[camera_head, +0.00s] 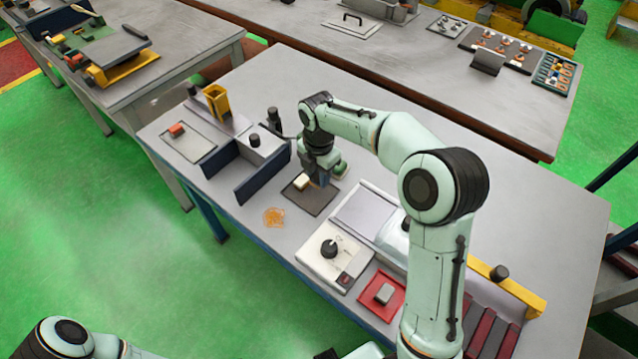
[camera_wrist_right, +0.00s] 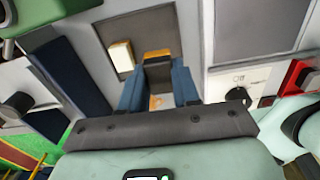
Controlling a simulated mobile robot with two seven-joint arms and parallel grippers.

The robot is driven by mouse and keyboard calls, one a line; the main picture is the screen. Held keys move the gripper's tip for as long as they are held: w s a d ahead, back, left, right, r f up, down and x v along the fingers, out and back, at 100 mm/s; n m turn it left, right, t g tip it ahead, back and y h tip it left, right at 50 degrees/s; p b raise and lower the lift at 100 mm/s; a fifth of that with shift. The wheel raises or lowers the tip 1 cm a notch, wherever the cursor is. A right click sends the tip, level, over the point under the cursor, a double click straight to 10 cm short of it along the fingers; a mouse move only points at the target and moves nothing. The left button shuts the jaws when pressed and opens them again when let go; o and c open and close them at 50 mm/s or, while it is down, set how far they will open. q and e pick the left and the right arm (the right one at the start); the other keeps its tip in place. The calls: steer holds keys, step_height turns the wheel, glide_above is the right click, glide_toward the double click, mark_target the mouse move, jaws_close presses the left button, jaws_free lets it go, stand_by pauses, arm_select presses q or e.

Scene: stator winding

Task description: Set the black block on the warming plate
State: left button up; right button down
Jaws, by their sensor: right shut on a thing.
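My right gripper (camera_head: 322,180) points down over a dark mat (camera_head: 318,206) near the middle of the table. In the right wrist view its blue fingers (camera_wrist_right: 158,92) are shut on a dark block (camera_wrist_right: 157,72), which I take to be the black block. In the head view the gripper hides this block. A white unit (camera_head: 312,257) with a black knob and a small red-marked switch, likely the warming plate, stands nearer the front, right of the gripper. It also shows in the right wrist view (camera_wrist_right: 222,80). My left gripper is outside the view.
A cream block (camera_head: 302,182) lies on the mat beside my fingers. A grey tray (camera_head: 365,212) lies behind the white unit; a red tray (camera_head: 381,311) with a grey block is to its right. Blue panels (camera_head: 262,175) stand left. An orange patch (camera_head: 274,217) marks otherwise open tabletop.

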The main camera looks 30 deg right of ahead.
steer(key=shift+s+d+r, duration=0.15)
steer(key=shift+r, duration=0.45)
steer(key=shift+s+d+r, duration=0.15)
steer(key=shift+r, duration=0.45)
steer(key=s+d, duration=0.2)
steer(key=s, duration=0.1)
steer(key=s+d+b, duration=0.1)
steer(key=s+d, duration=0.1)
steer(key=s, duration=0.2)
steer(key=s+d, duration=0.2)
steer(key=s, duration=0.2)
steer(key=shift+s+d+f+b, duration=0.2)
steer(key=shift+d+f+b, duration=0.05)
steer(key=shift+d+b, duration=0.1)
steer(key=shift+s+f, duration=0.1)
steer(key=shift+f, duration=0.05)
steer(key=shift+f+b, duration=1.4)
steer(key=shift+f, duration=0.5)
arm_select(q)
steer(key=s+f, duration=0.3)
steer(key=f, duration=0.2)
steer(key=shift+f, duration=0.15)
arm_select(e)
steer(key=shift+f, duration=0.15)
steer(key=shift+f, duration=0.25)
